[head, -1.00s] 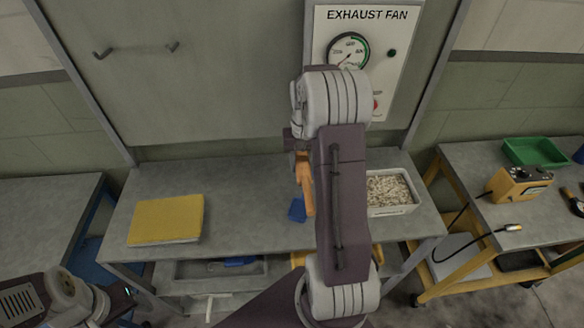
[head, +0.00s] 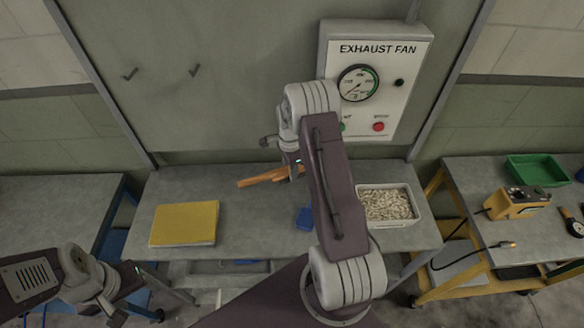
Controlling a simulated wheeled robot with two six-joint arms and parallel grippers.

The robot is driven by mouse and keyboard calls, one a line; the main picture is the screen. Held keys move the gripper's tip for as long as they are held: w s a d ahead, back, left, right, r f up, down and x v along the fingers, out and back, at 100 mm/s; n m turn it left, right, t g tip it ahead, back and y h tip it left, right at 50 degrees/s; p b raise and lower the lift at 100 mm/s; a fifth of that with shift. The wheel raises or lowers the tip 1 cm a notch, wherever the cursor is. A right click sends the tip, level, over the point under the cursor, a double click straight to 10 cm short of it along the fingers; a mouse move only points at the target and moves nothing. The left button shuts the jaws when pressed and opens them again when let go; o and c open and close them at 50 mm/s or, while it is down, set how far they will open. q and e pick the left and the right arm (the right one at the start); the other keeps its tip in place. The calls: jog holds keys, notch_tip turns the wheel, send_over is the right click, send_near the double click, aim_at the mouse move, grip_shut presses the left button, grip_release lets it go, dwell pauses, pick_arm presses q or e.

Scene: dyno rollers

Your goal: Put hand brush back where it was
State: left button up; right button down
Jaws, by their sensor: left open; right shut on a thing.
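The hand brush (head: 258,180) shows as an orange-brown, elongated wooden piece. It is held nearly level above the back of the grey workbench (head: 250,235). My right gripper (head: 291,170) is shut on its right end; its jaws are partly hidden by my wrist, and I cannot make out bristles. My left gripper (head: 118,302) is low at the left, in front of the bench, open and away from the brush. Two dark hooks, a left one (head: 130,74) and a right one (head: 194,70), are on the wall panel above the bench, with nothing hanging on them.
A yellow folder (head: 185,224) lies on the bench's left part. A small blue object (head: 304,219) lies mid-bench, partly behind my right arm. A white tray of pale bits (head: 390,222) stands at the right. The exhaust fan panel (head: 375,85) juts from the wall above.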

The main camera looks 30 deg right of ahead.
notch_tip(320, 180, down, 6)
jog(key=b, duration=0.4)
jog(key=shift+f+b, duration=0.1)
jog(key=shift+b, duration=0.3)
jog(key=shift+f, duration=0.25)
jog(key=shift+f+b, duration=0.55)
jog(key=shift+f, duration=0.1)
jog(key=c, duration=0.8)
grip_release()
jog(key=shift+o, duration=0.2)
jog(key=shift+r, duration=0.15)
notch_tip(320, 180, up, 9)
jog(key=shift+f+b, duration=0.1)
jog(key=shift+b, duration=0.35)
